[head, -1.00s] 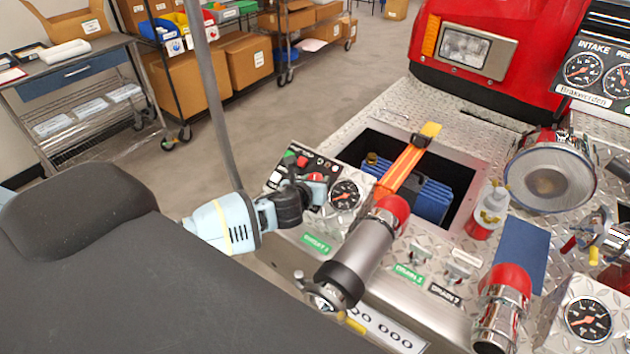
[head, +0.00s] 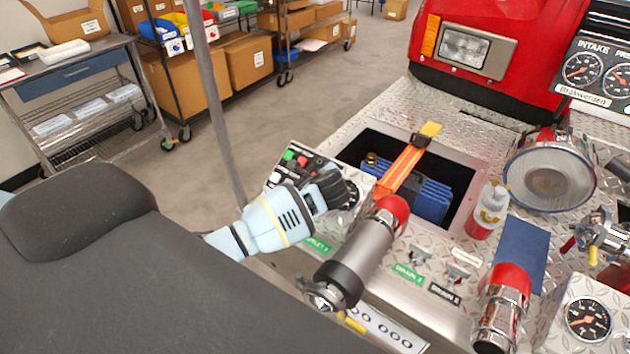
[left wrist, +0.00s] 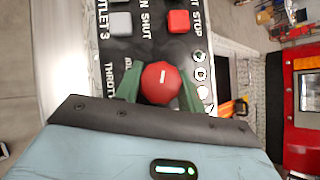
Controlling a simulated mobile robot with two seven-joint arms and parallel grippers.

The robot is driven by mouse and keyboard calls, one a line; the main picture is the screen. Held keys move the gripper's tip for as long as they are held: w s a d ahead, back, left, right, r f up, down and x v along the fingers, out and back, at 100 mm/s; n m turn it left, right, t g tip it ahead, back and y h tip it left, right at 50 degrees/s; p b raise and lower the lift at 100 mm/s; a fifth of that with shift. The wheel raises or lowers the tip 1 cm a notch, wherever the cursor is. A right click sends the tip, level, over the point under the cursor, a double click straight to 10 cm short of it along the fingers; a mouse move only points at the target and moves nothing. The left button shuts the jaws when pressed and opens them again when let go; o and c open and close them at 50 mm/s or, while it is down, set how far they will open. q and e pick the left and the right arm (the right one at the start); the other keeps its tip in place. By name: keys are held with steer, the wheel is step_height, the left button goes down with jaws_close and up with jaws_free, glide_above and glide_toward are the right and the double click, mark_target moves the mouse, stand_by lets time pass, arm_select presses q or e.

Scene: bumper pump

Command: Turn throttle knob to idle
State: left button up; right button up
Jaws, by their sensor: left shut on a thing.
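The red throttle knob (left wrist: 162,80) shows in the left wrist view on a dark control panel (left wrist: 150,48), between the two green fingertips of my left gripper (left wrist: 160,90). The fingers are shut on the knob's sides. A short white mark on its face runs nearly up and down in that view. The lettering beside it, starting "THROT", is partly hidden by a finger. In the head view my left gripper (head: 328,186) lies over the right part of the panel and hides the knob. My right gripper is not in view.
A red button (left wrist: 178,21) and a grey button (left wrist: 121,22) sit close by on the panel. In the head view a pressure gauge (head: 353,196) is partly covered by my gripper. A red-ended cylinder (head: 362,255) stands just right of my left arm.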

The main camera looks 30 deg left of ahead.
arm_select(q)
steer(key=n+g, duration=0.2)
steer(key=n, duration=0.1)
steer(key=n+g, duration=0.2)
steer(key=n, duration=0.1)
steer(key=shift+r, duration=0.15)
steer(key=n+g+h, duration=0.1)
steer(key=n, duration=0.1)
steer(key=n+g+h, duration=0.1)
steer(key=n, duration=0.2)
steer(key=shift+g, duration=0.3)
steer(key=shift+n+h, duration=0.3)
steer(key=o, duration=0.7)
steer(key=v, duration=0.7)
steer(key=shift+r, duration=0.35)
steer(key=shift+d+f, duration=0.1)
steer(key=shift+d, duration=0.05)
